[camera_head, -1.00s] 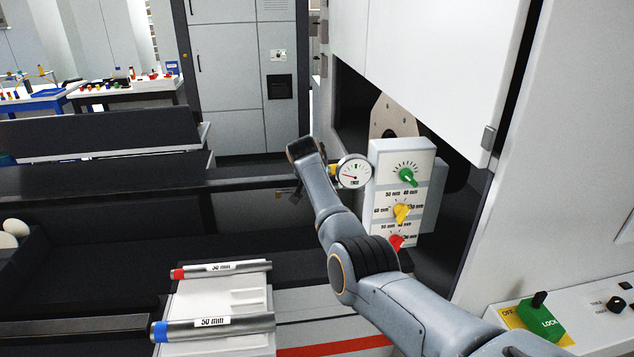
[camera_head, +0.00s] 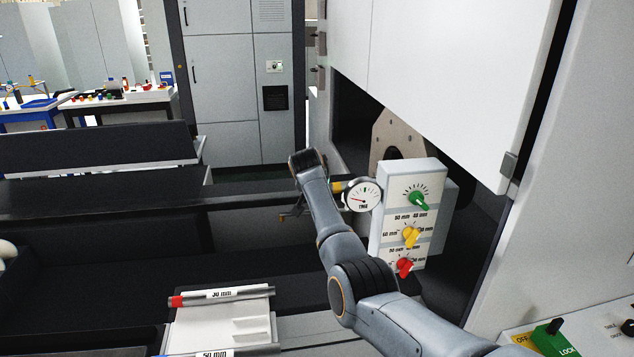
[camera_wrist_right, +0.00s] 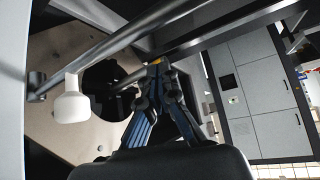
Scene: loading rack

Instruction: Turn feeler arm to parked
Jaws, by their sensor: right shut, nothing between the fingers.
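In the head view, a round dial gauge (camera_head: 362,196) with a red needle sits left of the knob panel, with a yellow piece at its left side. My right arm crosses in front; its gripper is mostly hidden behind the wrist. I cannot tell for sure which part is the feeler arm. My left gripper is out of view.
The panel (camera_head: 425,180) carries green, yellow and red knobs. A white cover (camera_head: 450,80) overhangs the dark opening and a plate with a round hole (camera_head: 390,130). A white tray (camera_head: 190,331) holds labelled rods at the lower front. A green LOCK switch (camera_head: 555,340) sits lower right.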

